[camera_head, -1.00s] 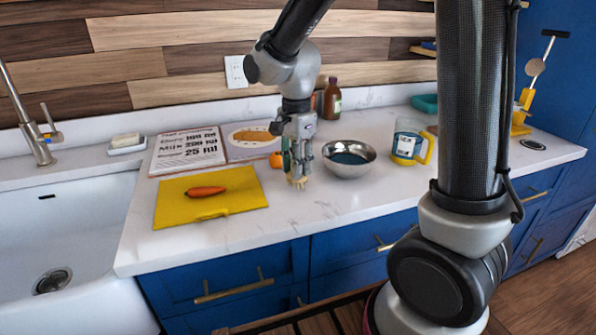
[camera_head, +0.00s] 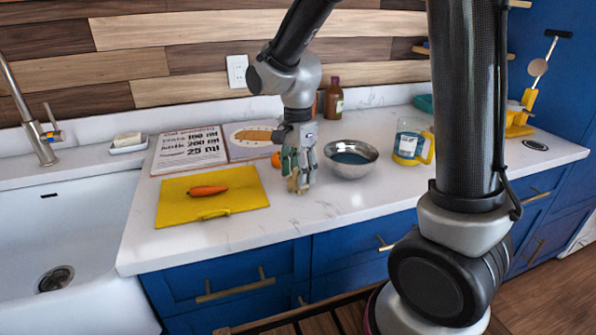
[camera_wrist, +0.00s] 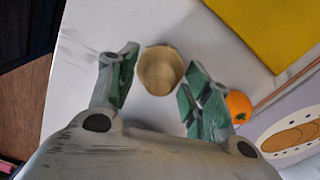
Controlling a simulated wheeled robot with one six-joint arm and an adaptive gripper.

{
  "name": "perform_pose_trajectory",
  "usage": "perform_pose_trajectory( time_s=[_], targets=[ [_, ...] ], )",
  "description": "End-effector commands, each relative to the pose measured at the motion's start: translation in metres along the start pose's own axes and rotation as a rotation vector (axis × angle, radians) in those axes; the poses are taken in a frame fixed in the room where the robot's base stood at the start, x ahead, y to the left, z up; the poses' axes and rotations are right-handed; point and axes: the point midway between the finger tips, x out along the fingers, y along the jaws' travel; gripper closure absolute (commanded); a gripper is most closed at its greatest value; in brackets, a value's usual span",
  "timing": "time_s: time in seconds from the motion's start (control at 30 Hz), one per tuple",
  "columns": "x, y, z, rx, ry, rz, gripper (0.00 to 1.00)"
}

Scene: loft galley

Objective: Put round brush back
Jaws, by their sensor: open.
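The round brush (camera_head: 299,187) appears as a small tan piece on the white counter, partly hidden by my gripper in the head view. In the wrist view the round tan top of the brush (camera_wrist: 161,70) shows between the fingertips. My gripper (camera_head: 298,168) points down over it and is open.
Left of my gripper lies a yellow board (camera_head: 240,196) with a carrot (camera_head: 208,191). An orange (camera_wrist: 239,107) sits close to one finger. A metal bowl (camera_head: 350,170) and a measuring jug (camera_head: 408,145) stand to the right. A brown bottle (camera_head: 334,100) stands behind.

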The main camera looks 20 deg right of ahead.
Motion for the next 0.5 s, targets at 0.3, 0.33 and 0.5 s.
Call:
perform_pose_trajectory(
  time_s=[0.3, 0.33, 0.5],
  targets=[
    [-0.057, -0.001, 0.0, 0.0, 0.0, -0.007, 0.51],
    [-0.064, -0.001, 0.0, 0.0, 0.0, -0.006, 0.51],
    [-0.098, -0.001, 0.0, 0.0, 0.0, -0.004, 0.51]
  ],
)
